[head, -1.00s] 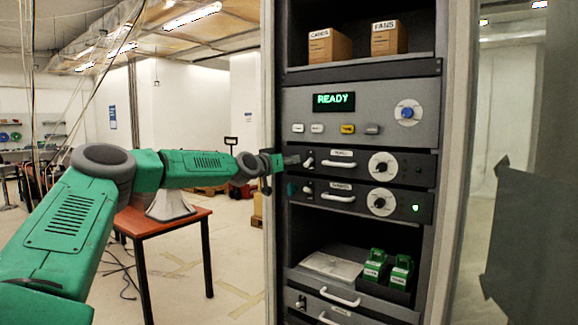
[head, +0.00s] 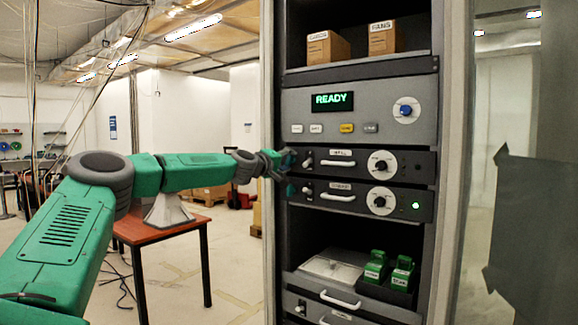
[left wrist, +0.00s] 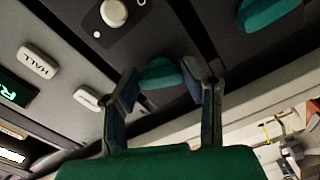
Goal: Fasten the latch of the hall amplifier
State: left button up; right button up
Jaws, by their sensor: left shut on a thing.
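The rack holds two dark amplifier units. The upper amplifier (head: 345,168) has a white handle and a round dial; its small label is too blurred to read surely. My left gripper (head: 286,163) is at the left end of this upper unit. In the left wrist view its two fingers (left wrist: 162,92) are shut on a teal latch (left wrist: 160,74), one on each side. A second teal latch (left wrist: 268,12) shows at the upper right there, and on the lower amplifier (head: 345,200) in the head view. My right gripper is not in view.
Above is a grey panel (head: 430,105) with a green READY display (head: 332,101), several buttons and a blue knob (head: 405,111). Green handheld units (head: 375,267) stand on a shelf below. A rack post (head: 268,240) stands close beside my arm. A red-topped table (head: 190,224) is at left.

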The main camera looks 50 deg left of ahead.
pick_arm(q)
jog(key=n, duration=0.5)
jog(key=shift+a+f, duration=0.2)
dwell(0.6)
jog(key=o, duration=1.1)
jog(key=shift+s, duration=0.1)
jog(key=shift+o, duration=0.2)
jog(key=shift+a+f, duration=0.1)
jog(key=shift+a, duration=0.1)
